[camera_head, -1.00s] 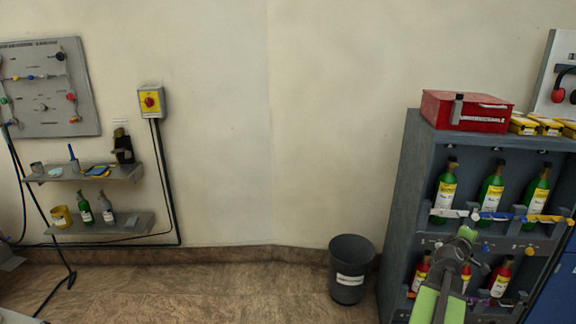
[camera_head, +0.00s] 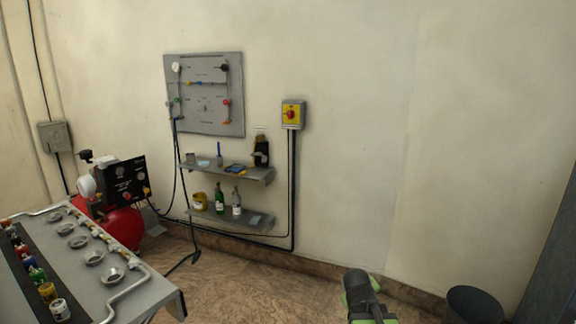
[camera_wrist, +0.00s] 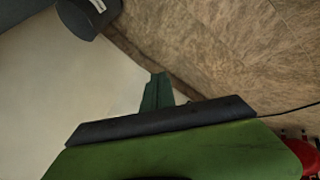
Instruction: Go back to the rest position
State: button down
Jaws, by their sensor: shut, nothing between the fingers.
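My gripper (camera_wrist: 157,92) shows in the wrist view as dark green fingers held together, with nothing between them. Behind it is the green and dark body of my own arm. In the head view my arm's end shows at the bottom, right of centre, over the floor and in front of the wall; its fingertips cannot be made out there. The gripper touches nothing that I can see.
A grey bench (camera_head: 140,297) with bottles and dishes stands at lower left, beside a red compressor (camera_head: 122,226). Wall shelves (camera_head: 255,175) hold small items. A dark bin (camera_head: 472,305) stands at lower right. Bare floor (camera_head: 270,285) lies between.

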jog(key=s+a+f+m+g+y, duration=0.2)
jog(key=s+a+g, duration=0.1)
jog(key=s+a, duration=0.25)
jog(key=s+a+f+m+g+y, duration=0.2)
jog(key=s+a+f+g, duration=0.15)
jog(key=s, duration=0.35)
notch_tip(320, 180, up, 16)
jog(key=p, duration=1.5)
jog(key=shift+s+a+m, duration=0.25)
jog(key=shift+m, duration=0.05)
